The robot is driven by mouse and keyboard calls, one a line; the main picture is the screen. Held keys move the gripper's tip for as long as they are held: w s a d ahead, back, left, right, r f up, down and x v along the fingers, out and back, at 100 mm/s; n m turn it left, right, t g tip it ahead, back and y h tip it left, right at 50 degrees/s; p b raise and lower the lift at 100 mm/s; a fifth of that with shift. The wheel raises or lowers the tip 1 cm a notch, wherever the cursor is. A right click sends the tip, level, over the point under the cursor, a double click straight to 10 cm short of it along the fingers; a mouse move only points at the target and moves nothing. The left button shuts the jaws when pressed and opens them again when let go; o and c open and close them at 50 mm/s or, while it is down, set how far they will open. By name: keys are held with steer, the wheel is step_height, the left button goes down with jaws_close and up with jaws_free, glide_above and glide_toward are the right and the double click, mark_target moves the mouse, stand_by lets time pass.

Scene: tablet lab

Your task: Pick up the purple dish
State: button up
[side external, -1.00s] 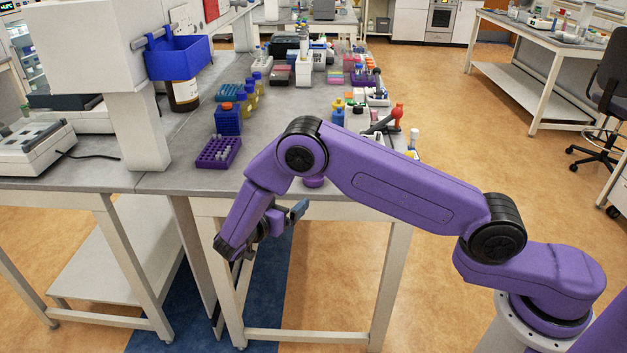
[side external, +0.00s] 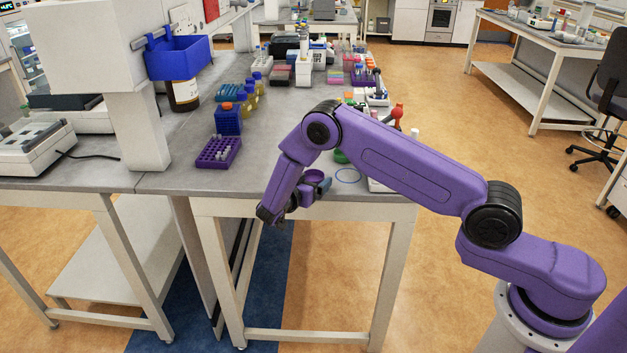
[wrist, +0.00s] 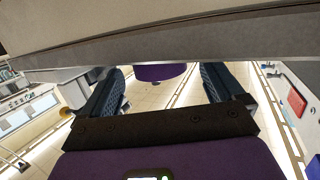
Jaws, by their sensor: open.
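The purple dish (side external: 313,175) is at the front edge of the bench in the side view, partly hidden by my gripper. In the wrist view the purple dish (wrist: 160,73) shows past the bench edge, in the gap between my fingers. My gripper (side external: 314,188) is at the bench's front edge, right by the dish. It is open, and its two blue-grey fingers stand apart in the wrist view (wrist: 163,86). The dish appears between the fingertips, and I cannot tell whether they touch it.
A purple tube rack (side external: 218,152) and a blue rack (side external: 228,121) stand left on the bench. Several bottles and a red-topped item (side external: 397,112) stand behind my arm. The grey bench top (side external: 265,150) is clear between the racks and my arm.

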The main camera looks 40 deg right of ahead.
steer(key=shift+w+d+f, duration=0.15)
steer(key=shift+w+d, duration=0.15)
steer(key=shift+d, duration=0.35)
steer(key=c, duration=1.1)
